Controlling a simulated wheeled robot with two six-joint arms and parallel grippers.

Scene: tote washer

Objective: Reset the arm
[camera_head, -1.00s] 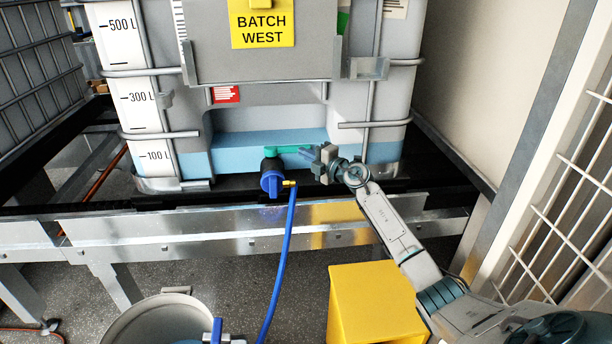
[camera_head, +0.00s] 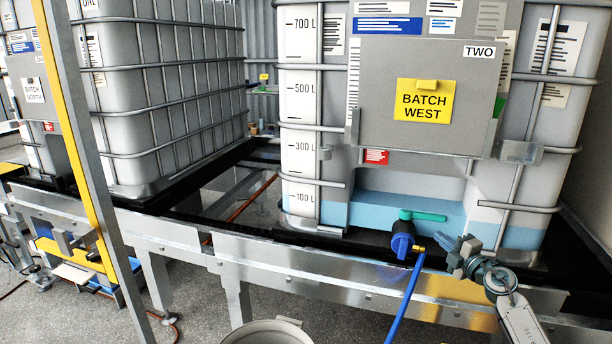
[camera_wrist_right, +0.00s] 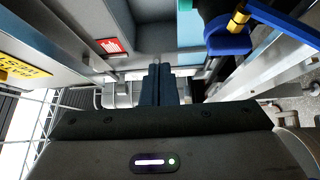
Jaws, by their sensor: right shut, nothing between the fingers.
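My right gripper (camera_head: 455,246) is shut and empty in the head view. It sits in front of the tank marked BATCH WEST (camera_head: 335,195), to the right of its blue outlet valve (camera_head: 403,240). The green valve handle (camera_head: 424,215) points right and lies above the fingertips, apart from them in the picture. In the right wrist view the dark fingers (camera_wrist_right: 158,84) are together with nothing between them. The blue valve body (camera_wrist_right: 228,38) shows at the upper right there. My left gripper is not in view.
A blue hose (camera_head: 406,298) hangs from the valve past the metal rail (camera_head: 330,272). A bin rim (camera_head: 268,330) stands at the bottom. Another caged tank (camera_head: 170,75) is to the left. A yellow and grey post (camera_head: 82,150) rises at the left.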

